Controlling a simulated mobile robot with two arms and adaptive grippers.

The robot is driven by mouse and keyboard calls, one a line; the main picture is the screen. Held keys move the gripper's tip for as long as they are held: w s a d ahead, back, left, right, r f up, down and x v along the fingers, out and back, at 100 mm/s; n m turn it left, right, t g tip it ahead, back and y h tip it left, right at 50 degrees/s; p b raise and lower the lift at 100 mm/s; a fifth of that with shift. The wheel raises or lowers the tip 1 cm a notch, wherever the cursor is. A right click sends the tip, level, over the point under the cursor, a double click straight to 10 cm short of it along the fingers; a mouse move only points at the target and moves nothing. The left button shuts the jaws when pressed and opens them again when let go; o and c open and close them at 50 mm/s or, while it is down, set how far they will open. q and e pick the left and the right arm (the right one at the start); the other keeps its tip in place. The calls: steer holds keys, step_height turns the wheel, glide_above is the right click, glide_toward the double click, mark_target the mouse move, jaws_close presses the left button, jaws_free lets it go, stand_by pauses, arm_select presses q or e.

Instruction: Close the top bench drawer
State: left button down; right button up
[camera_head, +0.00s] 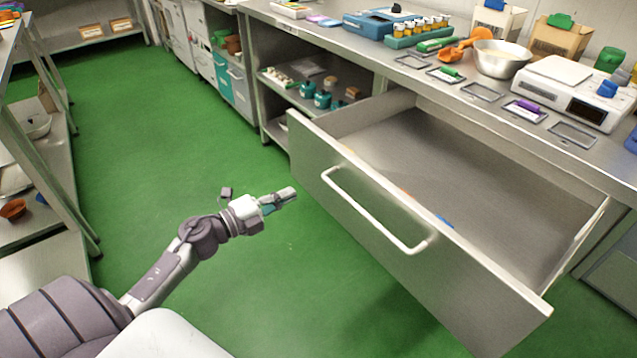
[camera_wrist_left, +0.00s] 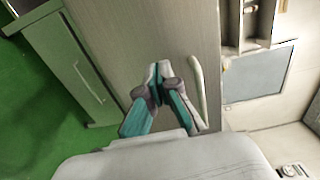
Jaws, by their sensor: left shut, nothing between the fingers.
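The top bench drawer (camera_head: 420,240) is pulled far out of the metal bench in the head view. Its pale bar handle (camera_head: 372,217) runs along the front panel. Inside, the grey drawer floor (camera_head: 440,165) looks mostly bare, with small orange and blue bits just behind the front panel. My left gripper (camera_head: 290,194) is shut and empty, to the left of the drawer front and handle, seemingly apart from both. In the left wrist view, the gripper (camera_wrist_left: 158,72) points at the drawer front (camera_wrist_left: 150,30), with the handle (camera_wrist_left: 198,88) just to its right. My right gripper is not in view.
A shelf unit (camera_head: 50,150) stands at the left. Green floor (camera_head: 150,130) is clear between it and the drawer.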

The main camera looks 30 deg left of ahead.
mark_target(317, 181)
arm_select(q)
steer(key=x, duration=0.9)
steer(key=shift+w, duration=0.1)
